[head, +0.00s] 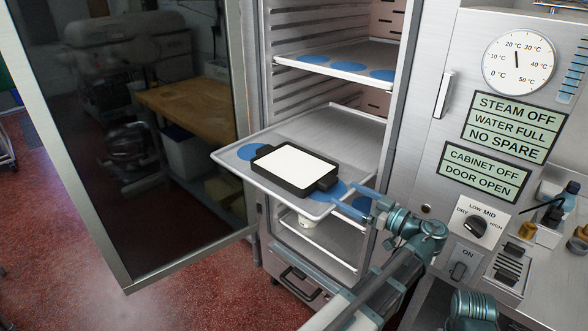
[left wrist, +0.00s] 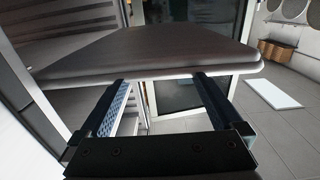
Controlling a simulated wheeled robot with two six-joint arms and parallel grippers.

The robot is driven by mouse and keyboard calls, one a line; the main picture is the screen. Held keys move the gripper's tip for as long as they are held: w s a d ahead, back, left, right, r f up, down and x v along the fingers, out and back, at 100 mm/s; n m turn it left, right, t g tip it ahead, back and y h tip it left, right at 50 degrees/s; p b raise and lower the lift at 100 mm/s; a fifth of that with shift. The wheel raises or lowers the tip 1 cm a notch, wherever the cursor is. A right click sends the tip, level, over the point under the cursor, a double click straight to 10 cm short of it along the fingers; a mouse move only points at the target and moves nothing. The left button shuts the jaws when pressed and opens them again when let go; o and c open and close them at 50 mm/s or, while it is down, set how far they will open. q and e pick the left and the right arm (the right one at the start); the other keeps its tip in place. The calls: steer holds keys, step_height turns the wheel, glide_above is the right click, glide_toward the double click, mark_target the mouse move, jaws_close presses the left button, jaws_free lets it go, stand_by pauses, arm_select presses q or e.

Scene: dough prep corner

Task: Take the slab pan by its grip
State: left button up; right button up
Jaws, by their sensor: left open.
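The slab pan (head: 283,183), a dark rectangular pan with a white slab in it, lies flat on a pulled-out tray (head: 229,165) in the open cabinet. Its dark grips stick out at two ends; the near-right grip (head: 328,183) faces my arm. My left gripper (head: 347,197) is open at the tray's near-right corner, a little to the right of that grip and apart from it. In the left wrist view, the two fingers stand wide apart with nothing held between them, and a broad grey sheet edge (left wrist: 150,73) lies ahead. I cannot make out the pan there.
An upper shelf (head: 340,70) carries blue discs; more discs lie on the pulled-out tray. The open glass door (head: 130,130) stands at left. At right are the control panel with its dial (head: 518,60) and a counter with small bottles (head: 558,203).

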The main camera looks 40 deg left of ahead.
mark_target(333, 187)
arm_select(q)
steer(key=shift+w+a+f, duration=0.1)
steer(key=shift+w+a, duration=0.05)
steer(key=shift+a, duration=0.9)
steer(key=shift+w+a+f, duration=0.1)
steer(key=shift+w+a, duration=0.1)
steer(key=shift+a, duration=0.85)
steer(key=shift+w+a, duration=0.15)
steer(key=shift+a, duration=0.9)
jaws_close()
